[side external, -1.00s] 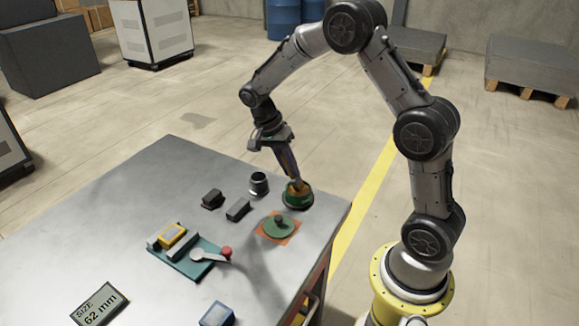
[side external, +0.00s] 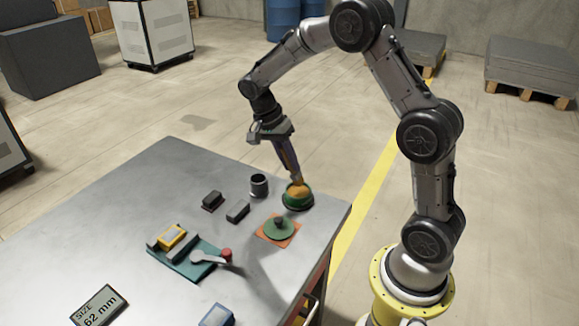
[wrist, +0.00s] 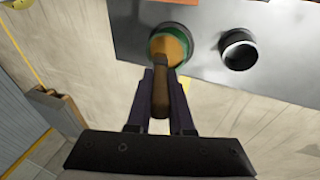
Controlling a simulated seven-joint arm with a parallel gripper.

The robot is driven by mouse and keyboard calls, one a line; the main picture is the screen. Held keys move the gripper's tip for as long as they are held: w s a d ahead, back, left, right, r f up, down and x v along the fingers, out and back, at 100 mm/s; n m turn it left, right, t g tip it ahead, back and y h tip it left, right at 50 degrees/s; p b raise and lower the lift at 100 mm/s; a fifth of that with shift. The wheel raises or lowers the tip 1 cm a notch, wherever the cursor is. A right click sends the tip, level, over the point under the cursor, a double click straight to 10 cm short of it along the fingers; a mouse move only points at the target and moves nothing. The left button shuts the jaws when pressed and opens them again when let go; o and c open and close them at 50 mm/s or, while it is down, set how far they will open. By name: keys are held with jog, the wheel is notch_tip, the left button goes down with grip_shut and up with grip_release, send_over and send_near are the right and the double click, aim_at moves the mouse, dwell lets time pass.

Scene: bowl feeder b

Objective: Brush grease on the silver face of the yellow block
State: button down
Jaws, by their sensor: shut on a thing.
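The yellow block (side external: 172,236) sits in the teal clamp fixture (side external: 192,268) at the left of the bench; a small pale patch shows on it, but the silver face is hard to make out. My gripper (side external: 291,168) points down at the far right of the bench, away from the block. It is shut on the brown handle of the brush (wrist: 160,97). The brush's lower end is at the green pot (side external: 298,203) with orange-tan contents, which also shows in the wrist view (wrist: 171,45). The bristles are hard to tell from the contents.
A dark cup (side external: 259,184) stands left of the pot. A green lid (side external: 279,229) lies on an orange mat (side external: 293,237). Two dark blocks (side external: 237,211) lie nearby. A red-knobbed lever (side external: 225,254) sticks out from the fixture. A display (side external: 98,306) reads 62 mm.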

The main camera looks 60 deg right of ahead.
jog(key=shift+r, duration=2.3)
